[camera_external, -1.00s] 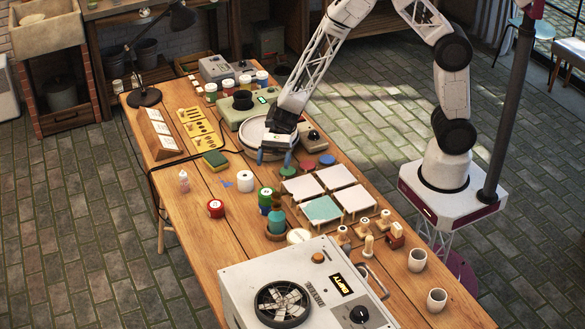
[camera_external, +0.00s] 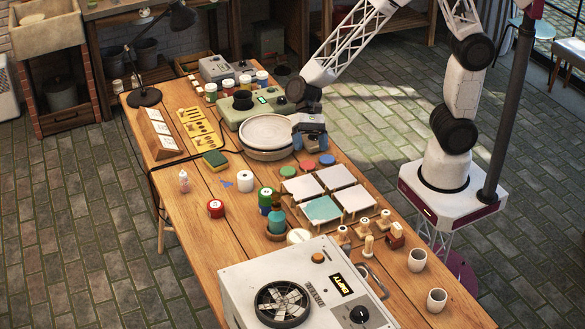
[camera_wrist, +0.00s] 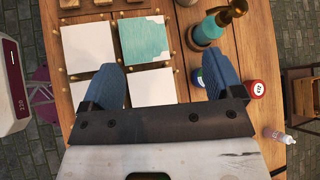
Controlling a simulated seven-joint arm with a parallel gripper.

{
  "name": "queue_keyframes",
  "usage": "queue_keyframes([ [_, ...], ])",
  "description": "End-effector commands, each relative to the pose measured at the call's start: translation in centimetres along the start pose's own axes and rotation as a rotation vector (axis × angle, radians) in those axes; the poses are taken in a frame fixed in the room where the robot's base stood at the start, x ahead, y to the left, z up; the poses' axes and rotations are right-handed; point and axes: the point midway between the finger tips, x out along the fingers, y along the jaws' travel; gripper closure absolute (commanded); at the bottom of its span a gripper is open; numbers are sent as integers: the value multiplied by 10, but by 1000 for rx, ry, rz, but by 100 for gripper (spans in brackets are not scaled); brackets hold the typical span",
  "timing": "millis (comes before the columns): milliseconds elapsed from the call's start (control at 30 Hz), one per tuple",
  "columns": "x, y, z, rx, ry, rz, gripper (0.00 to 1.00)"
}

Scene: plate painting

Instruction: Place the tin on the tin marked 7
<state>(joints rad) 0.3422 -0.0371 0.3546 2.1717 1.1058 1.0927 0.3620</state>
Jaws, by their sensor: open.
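A red tin (camera_external: 216,208) with a pale marked top stands alone on the table, left of centre. A white tin (camera_external: 245,181) stands behind it to the right. A green tin (camera_external: 265,194) appears to sit on a blue one (camera_external: 265,209), right of the red tin. The numbers are too small to read surely. In the wrist view the red tin (camera_wrist: 257,89) is right of the fingers. My gripper (camera_external: 312,145) is open and empty, above the table beside the turntable. Its blue fingers are wide apart in the wrist view (camera_wrist: 163,63), above the white tiles.
White tiles (camera_external: 338,176) and a teal tile (camera_external: 322,209) lie on a pegged rack. A teal bottle (camera_external: 276,220) stands close to the stacked tins. The turntable (camera_external: 267,133), colored discs (camera_external: 308,167) and a kiln (camera_external: 305,285) are nearby. Bare wood surrounds the red tin.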

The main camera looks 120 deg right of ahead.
Motion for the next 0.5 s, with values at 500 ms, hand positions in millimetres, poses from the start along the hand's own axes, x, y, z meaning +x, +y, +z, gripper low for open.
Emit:
queue_keyframes([
  [500, -31, 86, 110, -568, 212, 300, 14],
])
